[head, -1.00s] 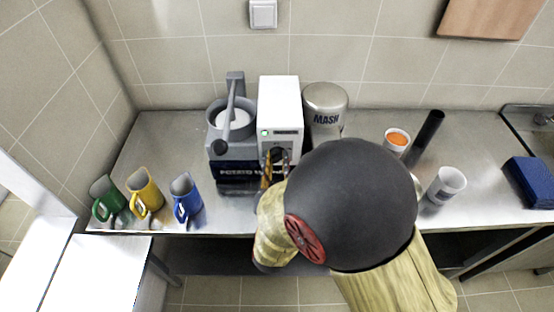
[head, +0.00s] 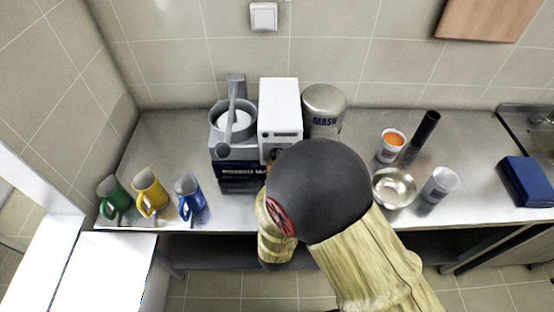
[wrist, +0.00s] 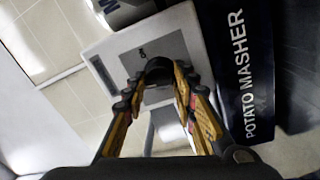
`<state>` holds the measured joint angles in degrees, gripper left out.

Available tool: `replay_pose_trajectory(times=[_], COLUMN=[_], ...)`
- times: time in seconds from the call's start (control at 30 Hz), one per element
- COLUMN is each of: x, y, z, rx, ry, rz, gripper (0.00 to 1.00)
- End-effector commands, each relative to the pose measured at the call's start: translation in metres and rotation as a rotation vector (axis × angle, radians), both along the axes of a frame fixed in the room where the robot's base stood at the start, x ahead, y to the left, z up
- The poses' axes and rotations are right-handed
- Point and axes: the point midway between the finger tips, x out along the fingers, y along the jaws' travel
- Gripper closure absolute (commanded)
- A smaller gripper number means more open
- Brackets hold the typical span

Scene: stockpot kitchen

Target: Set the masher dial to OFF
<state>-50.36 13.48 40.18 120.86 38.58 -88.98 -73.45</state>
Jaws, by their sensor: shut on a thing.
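The masher's white control box (head: 280,97) stands on the counter beside a dark blue box with pale lettering (head: 240,177). In the wrist view the dark box (wrist: 240,75) reads POTATO MASHER. The black dial (wrist: 158,66) sits on a grey plate (wrist: 140,55) on the white box's face. A small mark on the plate is too small to read surely. My gripper (wrist: 156,88) is shut on the dial, with a yellow-and-black finger on each side. In the head view my arm hides the dial and most of my gripper; the dial's setting cannot be told.
Green, yellow and blue mugs (head: 190,195) stand at left.

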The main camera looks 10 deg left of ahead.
Motion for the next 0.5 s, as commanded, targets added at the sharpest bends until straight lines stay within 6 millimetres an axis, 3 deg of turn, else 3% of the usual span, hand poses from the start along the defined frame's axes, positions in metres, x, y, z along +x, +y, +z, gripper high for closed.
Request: replay_pose_trajectory(times=[0.5], x=[-0.0008], y=[0.0002], z=[-0.0024], rx=[-0.161], ry=[-0.035], rz=[0.003], gripper=[0.98])
